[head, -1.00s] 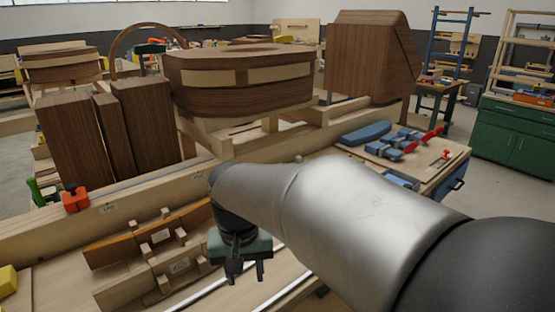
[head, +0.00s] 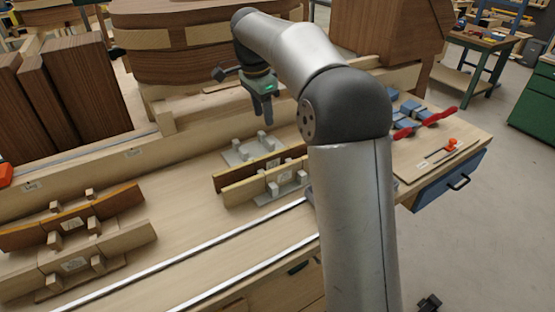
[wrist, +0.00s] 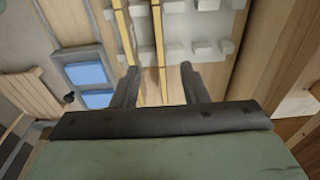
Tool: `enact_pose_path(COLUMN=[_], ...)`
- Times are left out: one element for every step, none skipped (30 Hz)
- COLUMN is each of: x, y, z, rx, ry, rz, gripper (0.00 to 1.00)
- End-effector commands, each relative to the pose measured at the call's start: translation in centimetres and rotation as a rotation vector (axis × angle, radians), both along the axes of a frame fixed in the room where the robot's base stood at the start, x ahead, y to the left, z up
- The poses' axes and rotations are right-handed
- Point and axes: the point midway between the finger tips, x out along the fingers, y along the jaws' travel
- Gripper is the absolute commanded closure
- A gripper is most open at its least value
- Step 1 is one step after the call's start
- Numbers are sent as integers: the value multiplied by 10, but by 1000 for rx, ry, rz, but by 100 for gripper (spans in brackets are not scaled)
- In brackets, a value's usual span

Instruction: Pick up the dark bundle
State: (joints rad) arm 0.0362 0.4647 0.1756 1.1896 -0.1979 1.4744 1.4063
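My gripper (head: 262,108) is above the back part of the right-hand clamping form (head: 240,154) on the bench, pointing down. Its fingers stand apart and empty, as the wrist view (wrist: 160,85) also shows. A thin brown strip with a yellow edge (head: 235,178) stands in the right-hand form, with a paler strip (head: 242,191) in front. In the wrist view, a yellow-edged strip (wrist: 159,45) runs in line with the gap between the fingers, beyond the tips. An orange-brown strip (head: 70,217) is in the left-hand form. I cannot tell which strip is the dark bundle.
Tall dark wooden blocks (head: 85,85) and a large curved wooden form (head: 190,40) stand behind the bench rail. Metal rails (head: 240,243) run along the bench front. Blue and red clamps (head: 405,120) lie at the right. The bench between the two forms is clear.

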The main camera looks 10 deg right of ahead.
Motion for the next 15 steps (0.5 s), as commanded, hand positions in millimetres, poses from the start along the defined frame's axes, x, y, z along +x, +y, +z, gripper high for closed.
enact_pose_path(x=[-1,0,0,0,0,1,1,1,2,2,2,2,3,3,3], y=[-2,-3,-4,-5,-6,-7,-7,-8,-8,-9,-10,-10,-10,-11,-11], z=[-12,-19,-27,-34,-40,-48,-54,-59,-65,-69,-73,-77,-79,-81,-83], rx=[0,0,0,0,0,0,-1,0,0,1,0,0,0,0,0], ry=[5,4,4,5,4,4,4,3,3,1,2,2,0,0,0], rz=[-2,0,-1,-2,-1,0,0,1,1,1,0,0,0,0,0], gripper=[60,60,60,60,60,60,60,60,60,60,60,60,60,60,60])
